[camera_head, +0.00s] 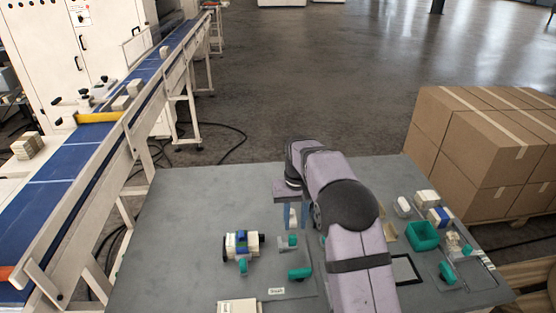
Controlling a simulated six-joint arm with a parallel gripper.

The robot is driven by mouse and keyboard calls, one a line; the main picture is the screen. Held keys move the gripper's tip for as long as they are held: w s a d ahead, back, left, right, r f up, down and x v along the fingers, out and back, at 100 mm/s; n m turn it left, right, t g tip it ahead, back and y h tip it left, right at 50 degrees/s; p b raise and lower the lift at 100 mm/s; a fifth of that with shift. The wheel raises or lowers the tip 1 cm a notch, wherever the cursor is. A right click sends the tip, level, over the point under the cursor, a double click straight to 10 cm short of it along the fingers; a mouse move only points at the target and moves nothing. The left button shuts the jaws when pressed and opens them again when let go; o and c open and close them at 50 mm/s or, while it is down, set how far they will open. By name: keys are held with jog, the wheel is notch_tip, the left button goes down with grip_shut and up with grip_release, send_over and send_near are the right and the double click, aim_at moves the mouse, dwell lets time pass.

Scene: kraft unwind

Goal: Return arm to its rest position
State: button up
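My arm is mauve with a dark joint cover and reaches from the bottom edge over the grey table (190,225). My gripper (295,217) points down above the middle of the table, left of the arm. Its two blue-grey fingers stand apart. A small white piece (293,218) shows between them, narrower than the gap; I see no clear contact. Teal fixtures (299,273) stand just in front of it. My arm hides part of the table to the right of the gripper.
A white and blue roll on a holder (240,244) stands left of the gripper. A teal bin (422,236) and small boxes (427,198) sit at the right. A blue conveyor (65,170) runs along the left; stacked cartons (485,140) stand beyond the table's right side.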

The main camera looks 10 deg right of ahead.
jog(key=s+d, duration=0.3)
jog(key=s, duration=2.8)
jog(key=shift+s+f, duration=0.15)
